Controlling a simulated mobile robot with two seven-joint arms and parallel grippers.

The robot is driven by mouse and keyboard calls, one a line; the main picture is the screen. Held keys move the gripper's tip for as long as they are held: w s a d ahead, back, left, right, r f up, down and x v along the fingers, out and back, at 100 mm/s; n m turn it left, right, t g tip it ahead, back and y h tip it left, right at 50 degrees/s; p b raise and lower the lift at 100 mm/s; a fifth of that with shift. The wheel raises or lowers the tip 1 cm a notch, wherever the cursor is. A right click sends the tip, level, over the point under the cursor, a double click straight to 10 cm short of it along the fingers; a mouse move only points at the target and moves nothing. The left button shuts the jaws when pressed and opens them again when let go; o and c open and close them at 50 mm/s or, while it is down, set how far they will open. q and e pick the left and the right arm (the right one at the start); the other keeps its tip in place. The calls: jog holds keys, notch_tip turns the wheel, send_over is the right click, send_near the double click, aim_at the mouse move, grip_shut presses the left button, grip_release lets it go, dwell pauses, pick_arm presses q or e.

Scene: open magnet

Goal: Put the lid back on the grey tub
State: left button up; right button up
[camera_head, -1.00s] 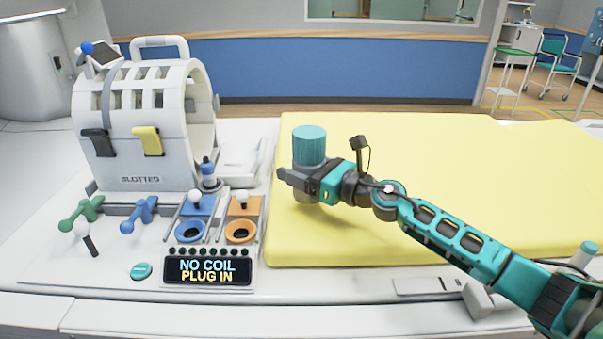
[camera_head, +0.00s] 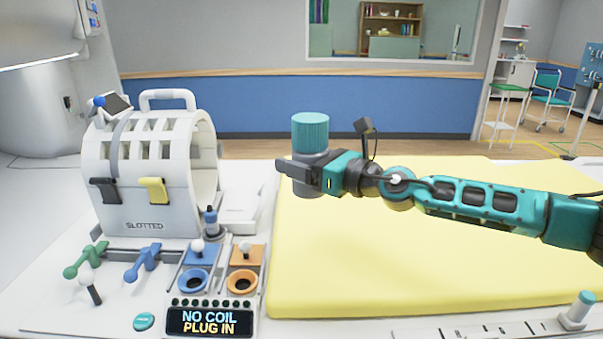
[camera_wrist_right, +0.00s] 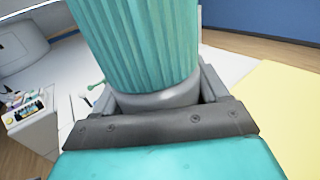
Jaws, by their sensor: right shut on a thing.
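The grey tub (camera_head: 309,187) is a short grey cylinder at the middle of the head view, near the left edge of the yellow pad. The lid (camera_head: 310,131), teal and ribbed, sits upright on top of it, with no clear gap between them. My right gripper (camera_head: 300,174) is shut around the grey tub, below the lid. In the right wrist view the lid (camera_wrist_right: 137,45) rises from the grey tub (camera_wrist_right: 158,98) between the fingers. The tub appears held above the pad. My left gripper is not in view.
The yellow pad (camera_head: 400,265) spreads to the right. On the left stand a white slotted coil (camera_head: 150,175), coloured plugs and sockets, and a display (camera_head: 210,321) reading "NO COIL PLUG IN". A grey-and-blue bottle-like piece (camera_head: 211,222) stands beside the coil.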

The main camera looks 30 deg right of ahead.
jog(key=shift+r, duration=2.1)
jog(key=s+a+f+n+g+y, duration=0.1)
jog(key=s+a+f, duration=0.35)
jog(key=a, duration=0.55)
jog(key=s+a+f+y, duration=0.1)
jog(key=s+a+f, duration=0.4)
jog(key=a, duration=0.5)
jog(key=s+d+f+m+t+h, duration=0.1)
jog(key=s+d+f+m+h, duration=0.2)
jog(key=d+f+h, duration=0.1)
jog(key=s+d+f+m+t+h, duration=0.2)
jog(key=s+d+f+m+h, duration=0.1)
jog(key=d+h, duration=0.3)
jog(key=shift+s+d+f+m, duration=0.3)
jog(key=shift+s+d+f, duration=0.3)
jog(key=shift+d, duration=0.65)
jog(key=shift+w+a, duration=0.1)
jog(key=shift+w, duration=0.05)
